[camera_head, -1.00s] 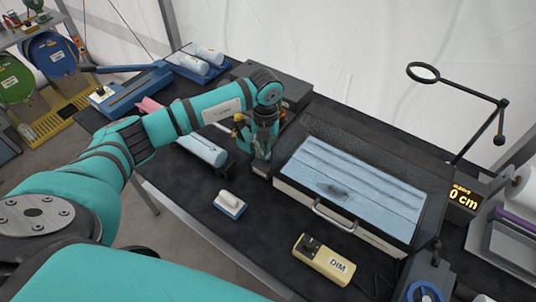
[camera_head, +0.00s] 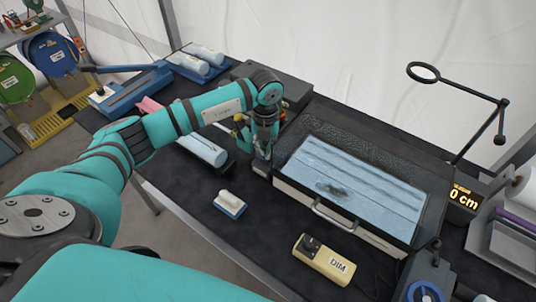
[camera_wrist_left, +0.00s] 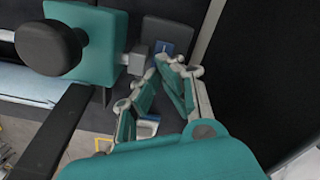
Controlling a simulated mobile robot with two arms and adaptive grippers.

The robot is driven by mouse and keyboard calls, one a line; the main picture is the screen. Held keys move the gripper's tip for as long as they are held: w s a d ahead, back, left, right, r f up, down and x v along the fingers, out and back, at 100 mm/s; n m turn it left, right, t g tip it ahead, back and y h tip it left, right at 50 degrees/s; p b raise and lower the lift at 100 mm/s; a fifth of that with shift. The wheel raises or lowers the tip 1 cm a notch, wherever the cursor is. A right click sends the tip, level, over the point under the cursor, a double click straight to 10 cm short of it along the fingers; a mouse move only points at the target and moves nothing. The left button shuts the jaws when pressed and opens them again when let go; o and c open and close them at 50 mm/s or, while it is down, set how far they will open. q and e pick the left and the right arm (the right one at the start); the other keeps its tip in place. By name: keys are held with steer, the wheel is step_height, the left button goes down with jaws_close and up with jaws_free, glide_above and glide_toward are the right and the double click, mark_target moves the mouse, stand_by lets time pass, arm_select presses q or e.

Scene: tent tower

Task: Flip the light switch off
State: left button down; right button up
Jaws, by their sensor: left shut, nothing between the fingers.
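My left gripper (camera_head: 261,152) is shut and empty, pointing down at the left end of the light box (camera_head: 315,209). The light box has a pale blue panel (camera_head: 350,190) with a dark smudge and a front handle. The arm and gripper cover the area at this end, and I cannot make out a light switch lever there. In the left wrist view the gripper fingers (camera_wrist_left: 152,88) are close to a small dark part with a blue patch (camera_wrist_left: 163,47). I cannot tell whether they touch it. My right gripper is not in view.
A cream box marked DIM (camera_head: 324,260) with a black knob lies in front of the light box. A blue-based white block (camera_head: 229,204) and a pale roll (camera_head: 203,150) lie to the left. A black ring stand (camera_head: 480,95) rises behind at right.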

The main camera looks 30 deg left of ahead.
arm_select(q)
steer(key=shift+s+f+b, duration=0.1)
steer(key=shift+f+b, duration=0.85)
steer(key=shift+f, duration=0.3)
stand_by(0.4)
steer(key=shift+w+r+p, duration=0.2)
steer(key=shift+r+p, duration=0.45)
steer(key=shift+r, duration=0.15)
steer(key=shift+s+r+p, duration=0.1)
steer(key=shift+r+p, duration=1.6)
steer(key=shift+r, duration=1.1)
steer(key=shift+f, duration=0.1)
